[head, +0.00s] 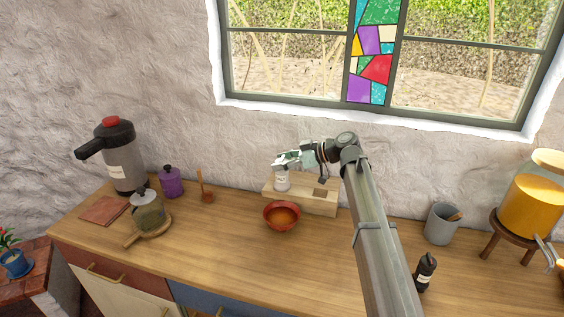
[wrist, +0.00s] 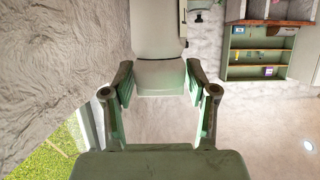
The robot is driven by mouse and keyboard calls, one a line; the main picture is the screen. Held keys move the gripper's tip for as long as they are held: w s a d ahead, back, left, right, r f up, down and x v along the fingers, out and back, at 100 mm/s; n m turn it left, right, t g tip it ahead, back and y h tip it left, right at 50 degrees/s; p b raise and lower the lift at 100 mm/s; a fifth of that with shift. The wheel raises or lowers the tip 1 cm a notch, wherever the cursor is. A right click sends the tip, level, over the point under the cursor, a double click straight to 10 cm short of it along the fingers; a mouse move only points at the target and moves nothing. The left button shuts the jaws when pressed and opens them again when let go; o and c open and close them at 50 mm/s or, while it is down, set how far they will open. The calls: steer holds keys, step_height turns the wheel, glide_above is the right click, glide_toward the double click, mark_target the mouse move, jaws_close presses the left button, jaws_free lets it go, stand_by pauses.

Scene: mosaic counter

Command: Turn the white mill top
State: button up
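The white mill (head: 282,183) stands upright on a low pale wooden block (head: 315,205) against the wall, with a dark label on its body. My gripper (head: 287,161) reaches in from the right at the height of the mill's top and partly hides it in the head view. In the wrist view my gripper (wrist: 160,82) has its two fingers on either side of the white mill's top (wrist: 160,74).
An orange-brown bowl (head: 282,216) stands in front of the block. A black mill (head: 425,272), a grey cup (head: 442,223) and an orange drink jar (head: 533,205) are to the right. A pump flask (head: 122,165) and a purple jar (head: 171,183) stand left. The front middle counter is clear.

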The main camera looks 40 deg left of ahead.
steer(key=c, duration=0.6)
steer(key=shift+o, duration=0.2)
steer(key=shift+s+f+b, duration=0.1)
steer(key=shift+b, duration=0.35)
